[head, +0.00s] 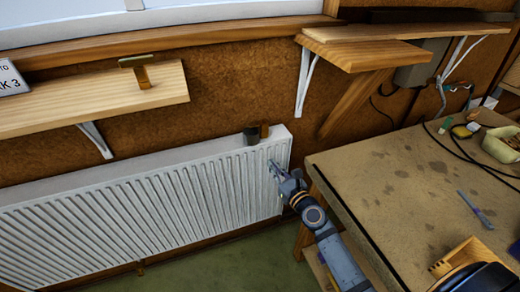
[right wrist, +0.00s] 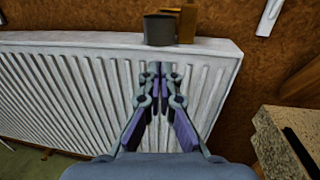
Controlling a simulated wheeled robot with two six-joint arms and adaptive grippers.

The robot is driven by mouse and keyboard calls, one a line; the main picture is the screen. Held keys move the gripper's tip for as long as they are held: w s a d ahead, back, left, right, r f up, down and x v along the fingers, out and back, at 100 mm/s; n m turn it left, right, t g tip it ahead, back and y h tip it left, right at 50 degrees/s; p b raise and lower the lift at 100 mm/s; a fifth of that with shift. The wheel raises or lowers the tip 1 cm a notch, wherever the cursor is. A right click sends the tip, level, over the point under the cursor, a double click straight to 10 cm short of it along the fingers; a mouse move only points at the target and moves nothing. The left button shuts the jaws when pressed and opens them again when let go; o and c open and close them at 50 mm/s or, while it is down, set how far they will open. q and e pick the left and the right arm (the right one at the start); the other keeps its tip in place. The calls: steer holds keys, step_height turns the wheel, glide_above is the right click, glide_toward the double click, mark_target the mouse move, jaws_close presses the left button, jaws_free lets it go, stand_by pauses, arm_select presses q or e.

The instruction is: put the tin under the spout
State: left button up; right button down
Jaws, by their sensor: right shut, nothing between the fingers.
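A dark grey tin (head: 251,136) stands upright at the right end of the white radiator's top; it also shows in the right wrist view (right wrist: 158,31). A brown-orange upright piece (head: 264,130) is close beside it on the right, and also shows in the right wrist view (right wrist: 187,24). I cannot tell whether this piece is the spout. My right gripper (head: 273,166) is shut and empty, in front of the radiator and lower than the tin. In the right wrist view its fingertips (right wrist: 158,70) point toward the tin, apart from it. My left gripper is not in view.
The ribbed radiator (head: 150,200) runs along the wall. A workbench (head: 400,185) with cables, a basket (head: 501,144) and a screwdriver-like tool (head: 475,210) is at the right. A wooden shelf (head: 60,105) carrying a brass-coloured fitting (head: 141,74) is at the upper left.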

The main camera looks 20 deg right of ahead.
mark_target(255, 143)
steer(key=w, duration=0.3)
steer(key=w+a, duration=0.1)
steer(key=w, duration=0.5)
steer(key=shift+w+a+f+b, duration=0.1)
steer(key=shift+w+a+b, duration=0.15)
steer(key=shift+a+b, duration=0.1)
steer(key=shift+w, duration=0.4)
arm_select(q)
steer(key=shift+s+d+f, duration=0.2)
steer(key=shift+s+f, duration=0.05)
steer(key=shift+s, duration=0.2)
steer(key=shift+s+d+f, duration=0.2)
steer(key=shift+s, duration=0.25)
arm_select(e)
steer(key=shift+w+a, duration=0.25)
steer(key=shift+w, duration=0.9)
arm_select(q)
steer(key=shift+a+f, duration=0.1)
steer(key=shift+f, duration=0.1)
arm_select(e)
steer(key=shift+s, duration=0.15)
